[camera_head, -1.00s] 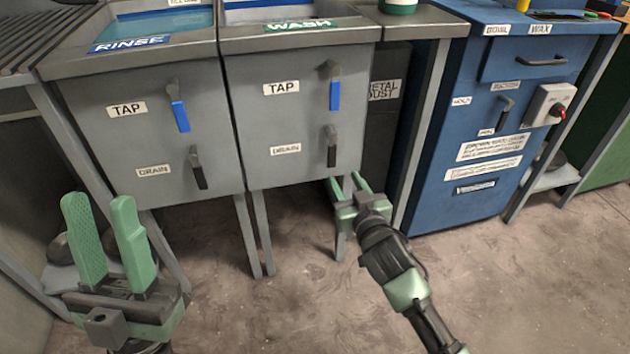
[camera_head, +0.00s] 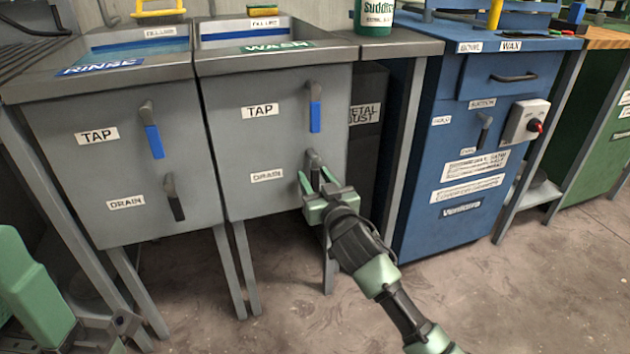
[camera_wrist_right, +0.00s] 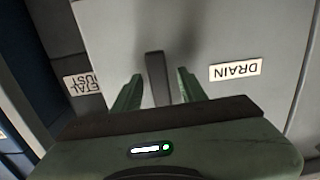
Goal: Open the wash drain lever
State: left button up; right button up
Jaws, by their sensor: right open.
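The wash drain lever (camera_head: 314,167) is a dark handle on the grey front of the wash sink (camera_head: 262,142), right of its drain label (camera_head: 267,176). My right gripper (camera_head: 318,182) is open at the lever, and its fingers hide the lever's lower part in the head view. In the right wrist view the lever (camera_wrist_right: 156,80) stands between the two open fingers of the right gripper (camera_wrist_right: 157,88), with a gap visible on each side. My left gripper (camera_head: 35,295) is cut off at the lower left edge, away from the sinks.
The blue-handled wash tap lever (camera_head: 315,108) is just above the drain lever. The rinse sink (camera_head: 125,165) with its own drain lever (camera_head: 174,198) is to the left. A metal dust bin (camera_head: 366,120) and blue cabinet (camera_head: 450,150) stand to the right.

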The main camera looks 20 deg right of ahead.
grip_shut()
dwell(1.4)
